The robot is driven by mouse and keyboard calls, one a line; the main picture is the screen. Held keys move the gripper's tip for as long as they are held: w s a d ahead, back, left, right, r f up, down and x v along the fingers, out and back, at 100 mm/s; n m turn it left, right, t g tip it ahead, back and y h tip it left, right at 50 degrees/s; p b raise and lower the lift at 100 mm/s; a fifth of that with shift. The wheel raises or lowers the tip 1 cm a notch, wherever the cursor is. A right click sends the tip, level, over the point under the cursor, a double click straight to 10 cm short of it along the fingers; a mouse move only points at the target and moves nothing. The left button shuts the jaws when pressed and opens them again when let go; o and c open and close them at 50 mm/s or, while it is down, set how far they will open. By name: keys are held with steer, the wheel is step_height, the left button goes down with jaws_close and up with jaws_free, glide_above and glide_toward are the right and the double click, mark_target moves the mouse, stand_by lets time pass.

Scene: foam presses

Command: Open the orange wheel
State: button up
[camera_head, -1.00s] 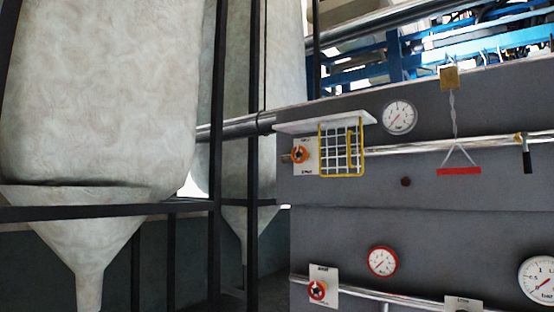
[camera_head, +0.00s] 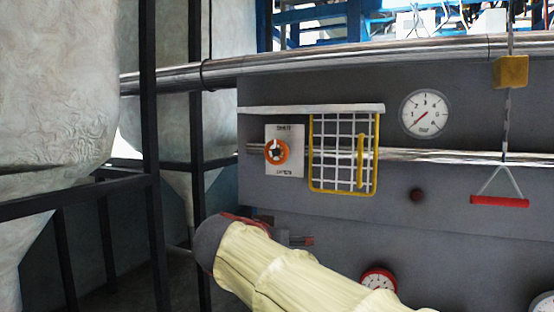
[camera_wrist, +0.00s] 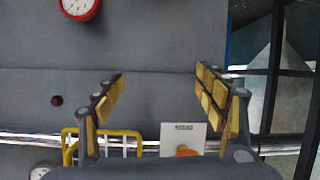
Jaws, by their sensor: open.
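The orange wheel (camera_head: 277,151) sits on a white plate (camera_head: 285,168) on the grey panel, over a horizontal metal pipe. In the wrist view, which looks upside down, the orange wheel (camera_wrist: 186,151) shows low in the picture, partly hidden by the gripper body. My gripper (camera_wrist: 160,78) is open, with its two padded fingers wide apart and nothing between them. In the head view my gripper (camera_head: 300,240) is mostly hidden behind my cream-sleeved arm, below the wheel's plate and apart from the wheel.
A yellow-framed grid guard (camera_head: 343,153) stands just right of the wheel, under a light ledge (camera_head: 310,108). A red-rimmed gauge (camera_head: 379,280) is below, partly behind my arm. A red handle (camera_head: 499,201) hangs at right. Dark frame posts (camera_head: 150,130) stand at left.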

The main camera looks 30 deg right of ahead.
mark_target(275, 150)
steer(key=w+a+r+m+t+h+p, duration=0.1)
steer(key=w+r+m+h+p, duration=0.2)
steer(key=r, duration=0.6)
steer(key=w+r+t+p, duration=0.1)
steer(key=w+r+p, duration=0.3)
steer(key=r, duration=0.6)
steer(key=x, duration=0.2)
steer(key=p+x, duration=0.1)
steer(key=x, duration=0.2)
steer(key=w+x, duration=0.1)
steer(key=x, duration=0.2)
steer(key=shift+a+r, duration=0.2)
steer(key=shift+r, duration=0.05)
steer(key=c, duration=1.2)
